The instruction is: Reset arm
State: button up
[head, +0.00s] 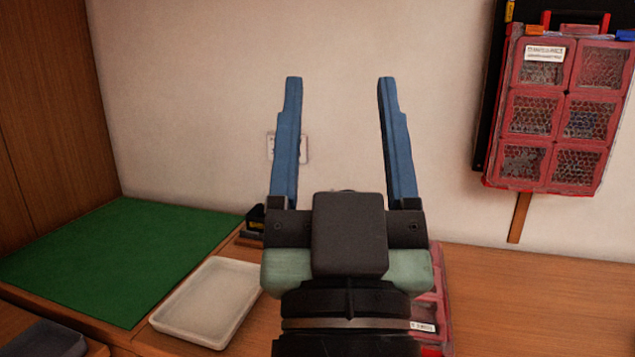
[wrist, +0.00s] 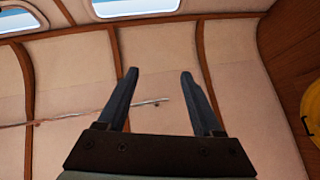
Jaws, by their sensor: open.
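My gripper (head: 340,85) stands upright in the middle of the head view, with its two blue fingers pointing up and spread wide apart. It is open, and nothing shows between the fingers except the pale wall behind. The wrist view also shows my gripper (wrist: 159,75), with its fingers apart and empty against a cream panelled surface with brown ribs. The gripper body hides part of the wooden counter (head: 540,290) behind it.
A green mat (head: 120,255) and a white tray (head: 208,300) lie at the left. A red organizer case (head: 555,110) hangs at the upper right. Another red case (head: 440,300) is partly hidden behind my gripper. The counter at the right is clear.

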jog(key=s+a+r+p, duration=0.1)
jog(key=s+r+p, duration=0.1)
jog(key=r+p, duration=0.4)
jog(key=s+r+t+p, duration=0.1)
jog(key=r+p, duration=0.6)
jog(key=r, duration=0.6)
jog(key=shift+s+a+r, duration=0.15)
jog(key=shift+s+a, duration=0.2)
jog(key=shift+s, duration=0.05)
